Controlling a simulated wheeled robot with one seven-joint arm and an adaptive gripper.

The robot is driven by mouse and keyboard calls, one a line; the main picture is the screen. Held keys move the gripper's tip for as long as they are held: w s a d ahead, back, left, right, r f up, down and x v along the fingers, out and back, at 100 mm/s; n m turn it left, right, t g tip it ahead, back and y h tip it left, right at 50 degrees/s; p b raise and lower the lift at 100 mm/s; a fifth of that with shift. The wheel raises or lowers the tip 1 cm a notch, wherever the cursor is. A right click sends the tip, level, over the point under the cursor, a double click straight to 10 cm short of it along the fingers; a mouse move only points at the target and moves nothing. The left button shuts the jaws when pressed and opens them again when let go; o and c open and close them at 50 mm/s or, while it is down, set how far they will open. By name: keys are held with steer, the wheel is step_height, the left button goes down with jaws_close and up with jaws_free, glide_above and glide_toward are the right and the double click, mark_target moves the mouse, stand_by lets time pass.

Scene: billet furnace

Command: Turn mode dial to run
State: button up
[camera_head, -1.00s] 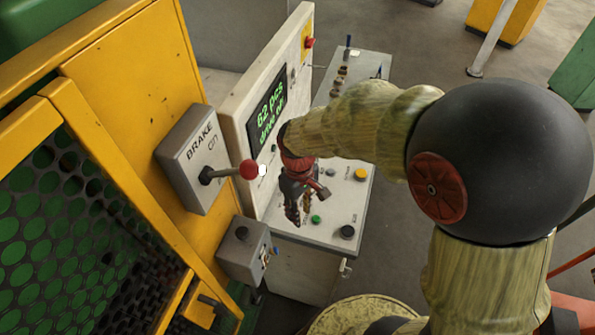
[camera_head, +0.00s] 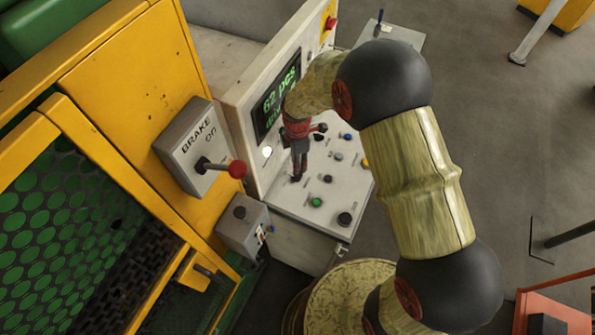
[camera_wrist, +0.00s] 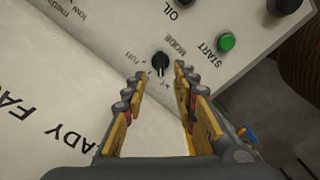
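The mode dial (camera_wrist: 160,62) is a small black knob on the pale sloping panel. It shows in the wrist view beside the MODE lettering, with a "run" label to its left. My gripper (camera_wrist: 159,74) is open, its two yellow-and-grey fingers apart and nothing between them. The dial appears just beyond and between the fingertips; I cannot tell whether they touch it. In the head view my gripper (camera_head: 298,176) points down over the left part of the control panel (camera_head: 285,205) and hides the dial there. The dial's exact pointing direction is unclear.
A green START button (camera_wrist: 227,43) and a black OIL knob (camera_wrist: 186,3) are near the dial. The display wall (camera_head: 245,110) stands close on the left. A grey BRAKE box (camera_head: 187,148) with a red-knobbed lever (camera_head: 237,169) juts out further left.

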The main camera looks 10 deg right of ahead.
mark_target(297, 176)
step_height(297, 176, down, 7)
steer(key=shift+a+r, duration=0.1)
steer(key=shift+r, duration=0.1)
steer(key=shift+c, duration=0.9)
jaws_close()
